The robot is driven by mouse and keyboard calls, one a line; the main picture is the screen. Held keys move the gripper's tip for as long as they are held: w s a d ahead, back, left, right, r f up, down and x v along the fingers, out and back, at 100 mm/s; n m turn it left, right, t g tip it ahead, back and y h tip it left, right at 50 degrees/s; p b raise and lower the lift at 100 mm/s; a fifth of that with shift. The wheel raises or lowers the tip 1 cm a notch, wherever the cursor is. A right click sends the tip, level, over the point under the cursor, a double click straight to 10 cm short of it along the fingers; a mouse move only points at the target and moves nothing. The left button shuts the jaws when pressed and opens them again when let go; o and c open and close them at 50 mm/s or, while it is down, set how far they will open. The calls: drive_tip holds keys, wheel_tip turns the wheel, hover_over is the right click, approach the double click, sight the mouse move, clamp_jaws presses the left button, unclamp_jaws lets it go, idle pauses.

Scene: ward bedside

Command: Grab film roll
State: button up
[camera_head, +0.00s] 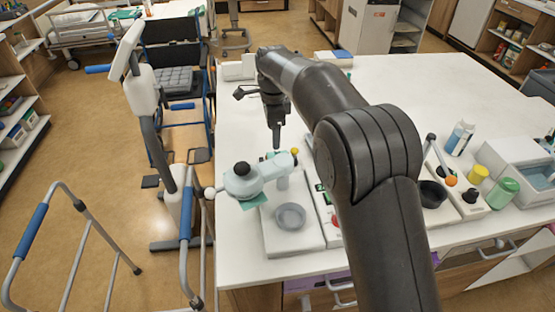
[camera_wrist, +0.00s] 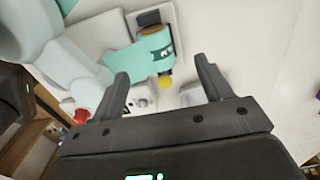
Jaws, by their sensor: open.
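My gripper (camera_head: 277,138) points down over the left part of the white table, above and behind a pale teal and white device (camera_head: 243,184). In the wrist view my gripper (camera_wrist: 166,85) has its two dark fingers spread apart with nothing held between them. My arm hides part of the table's middle.
A white scale-like base with a grey dish (camera_head: 290,216) stands at the table's front left. To the right are a yellow cylinder (camera_head: 478,173), a green jar (camera_head: 502,193), a bottle (camera_head: 459,138) and a grey basin (camera_head: 520,165). The table's back right is clear. A walker (camera_head: 75,235) stands left.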

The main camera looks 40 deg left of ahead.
sight(277, 153)
wheel_tip(277, 153, down, 4)
drive_tip(key=shift+d+r, duration=0.1)
drive_tip(key=shift+r, duration=0.1)
drive_tip(key=shift+w+d+f, duration=0.1)
drive_tip(key=shift+d+f, duration=0.05)
drive_tip(key=shift+f, duration=0.75)
drive_tip(key=shift+s+d+f, duration=0.1)
drive_tip(key=shift+d+f, duration=0.1)
drive_tip(key=shift+f, duration=0.7)
drive_tip(key=shift+w+d+f, duration=0.1)
drive_tip(key=shift+d+f, duration=0.05)
drive_tip(key=shift+f, duration=0.75)
drive_tip(key=shift+c, duration=0.2)
drive_tip(key=c, duration=1.1)
drive_tip(key=shift+r, duration=0.1)
